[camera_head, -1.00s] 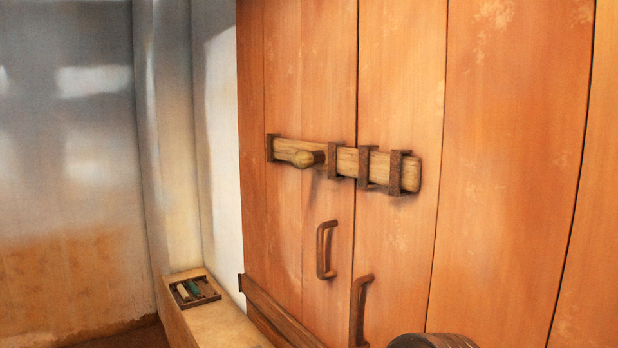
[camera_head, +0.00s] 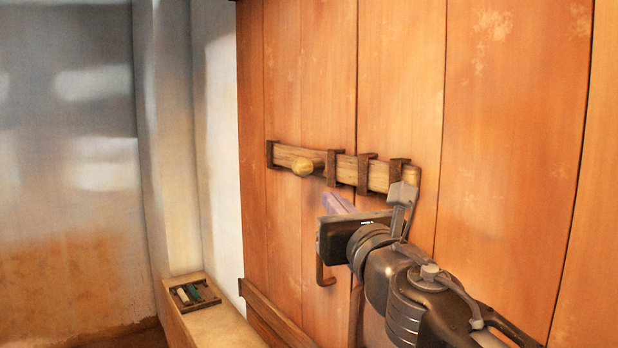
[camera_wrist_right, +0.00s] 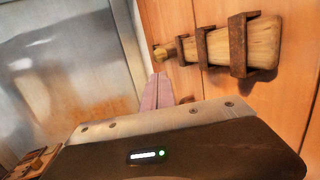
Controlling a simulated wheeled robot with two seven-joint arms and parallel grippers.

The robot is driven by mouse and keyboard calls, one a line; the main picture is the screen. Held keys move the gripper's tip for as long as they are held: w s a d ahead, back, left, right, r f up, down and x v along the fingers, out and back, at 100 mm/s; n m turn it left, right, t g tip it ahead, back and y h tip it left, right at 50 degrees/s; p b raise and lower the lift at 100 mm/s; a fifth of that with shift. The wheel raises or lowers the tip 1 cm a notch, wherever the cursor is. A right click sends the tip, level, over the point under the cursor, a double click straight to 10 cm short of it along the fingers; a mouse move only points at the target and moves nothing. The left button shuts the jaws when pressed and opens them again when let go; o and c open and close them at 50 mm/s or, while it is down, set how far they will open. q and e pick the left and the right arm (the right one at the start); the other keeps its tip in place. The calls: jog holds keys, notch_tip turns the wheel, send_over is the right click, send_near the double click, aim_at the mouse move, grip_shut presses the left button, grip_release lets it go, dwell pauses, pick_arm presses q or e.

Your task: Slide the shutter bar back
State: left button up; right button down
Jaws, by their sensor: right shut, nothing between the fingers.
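The shutter bar (camera_head: 379,176) is a pale wooden bar lying across the orange plank shutters in dark brackets, spanning the seam between them. Its round peg (camera_head: 303,167) sticks out towards me near the left end. In the right wrist view the bar (camera_wrist_right: 262,42) is at upper right, with the peg (camera_wrist_right: 164,52) at its far end. My right gripper (camera_head: 337,202) is shut and empty, just below and right of the peg, apart from it in the picture. Its purple fingers also show in the wrist view (camera_wrist_right: 158,92). My left gripper is out of view.
A pale ledge (camera_head: 215,327) at lower left holds a small tray (camera_head: 194,295) with several sticks. A wooden rail (camera_head: 272,313) crosses the lower shutter.

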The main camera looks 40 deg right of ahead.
jog(key=shift+w, duration=0.1)
send_near(304, 170)
jog(key=x, duration=0.6)
jog(key=shift+w+d, duration=0.25)
jog(key=shift+w, duration=0.1)
jog(key=shift+w, duration=0.1)
